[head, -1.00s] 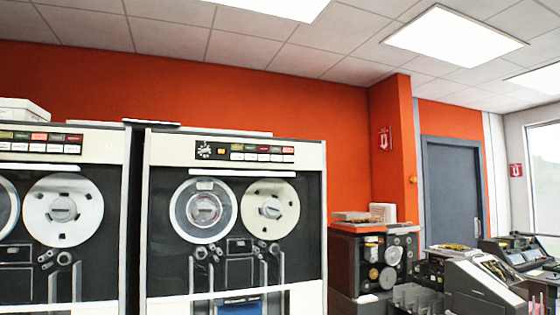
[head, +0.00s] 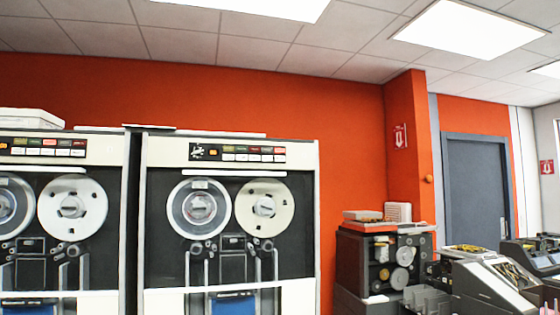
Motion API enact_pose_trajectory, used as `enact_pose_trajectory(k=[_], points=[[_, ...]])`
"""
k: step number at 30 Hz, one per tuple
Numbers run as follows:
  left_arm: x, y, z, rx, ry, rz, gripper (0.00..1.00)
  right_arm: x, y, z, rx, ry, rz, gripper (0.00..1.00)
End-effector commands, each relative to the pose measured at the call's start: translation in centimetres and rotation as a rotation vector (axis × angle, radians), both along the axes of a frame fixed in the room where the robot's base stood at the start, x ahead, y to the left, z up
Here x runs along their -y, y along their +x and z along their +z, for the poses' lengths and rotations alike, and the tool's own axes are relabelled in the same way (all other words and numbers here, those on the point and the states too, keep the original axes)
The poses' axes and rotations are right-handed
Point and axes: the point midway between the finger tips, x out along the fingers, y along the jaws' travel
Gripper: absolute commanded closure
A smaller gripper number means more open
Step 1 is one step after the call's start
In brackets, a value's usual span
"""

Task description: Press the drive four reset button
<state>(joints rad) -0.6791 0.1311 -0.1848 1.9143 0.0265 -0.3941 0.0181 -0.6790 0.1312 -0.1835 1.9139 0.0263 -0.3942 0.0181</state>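Two tall tape drives stand side by side in the head view. The nearer-to-centre tape drive (head: 310,215) shows whole across its width, with two reels and a button panel (head: 238,152) at its top. The panel has a dark dial, a small orange light and two rows of coloured and white buttons. The left tape drive (head: 118,150) is cut off by the picture's left edge; its similar button panel (head: 42,147) shows in part. The button labels are too small to read, so I cannot tell which drive is four or which button is reset. Neither gripper is in view.
Grey desk-like machines (head: 487,283) fill the lower right, in front of a grey door (head: 478,185). The orange wall (head: 330,110) lies behind. The floor is out of view.

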Motion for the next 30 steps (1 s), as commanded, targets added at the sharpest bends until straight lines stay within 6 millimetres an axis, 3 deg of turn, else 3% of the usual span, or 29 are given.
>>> enact_pose_trajectory(k=[11,24,30], points=[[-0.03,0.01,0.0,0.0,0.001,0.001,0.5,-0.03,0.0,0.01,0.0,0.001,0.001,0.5],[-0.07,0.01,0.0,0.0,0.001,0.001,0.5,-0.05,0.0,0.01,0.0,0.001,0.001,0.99],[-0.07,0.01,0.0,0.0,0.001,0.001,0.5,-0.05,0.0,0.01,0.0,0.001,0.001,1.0]])
